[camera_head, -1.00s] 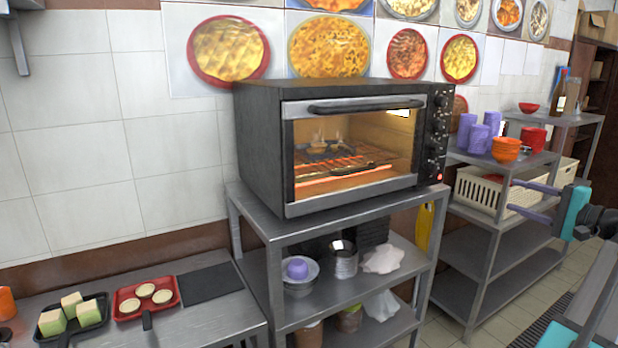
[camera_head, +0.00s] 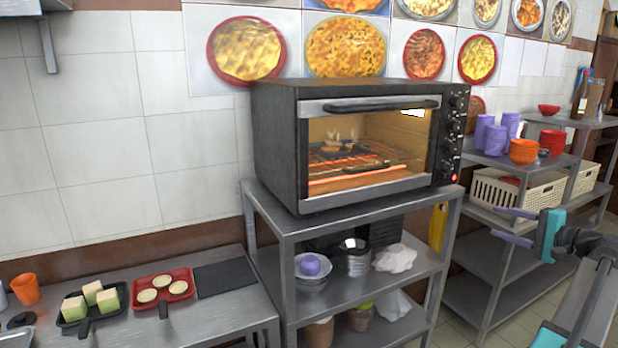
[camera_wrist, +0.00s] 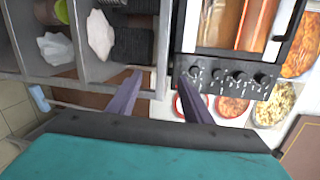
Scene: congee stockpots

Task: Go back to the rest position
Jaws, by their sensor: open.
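My gripper (camera_head: 511,226) is at the right of the head view, with two purple fingers apart and nothing between them. Its fingers also show in the wrist view (camera_wrist: 156,97), open and empty, near the oven's knob panel. The black toaster oven (camera_head: 275,150) stands on a metal shelf unit (camera_head: 290,222) with its door shut. Its inside glows, and a dark tray with food (camera_head: 335,147) is on the rack. In the wrist view the oven (camera_wrist: 240,75) appears sideways at the upper right.
A left table (camera_head: 225,312) holds a black pan with green-and-white blocks (camera_head: 92,297), a red pan with round pieces (camera_head: 163,288) and an orange cup (camera_head: 26,289). A right shelf (camera_head: 487,158) holds purple and red cups, with a cream basket (camera_head: 535,195) below. Food posters line the wall.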

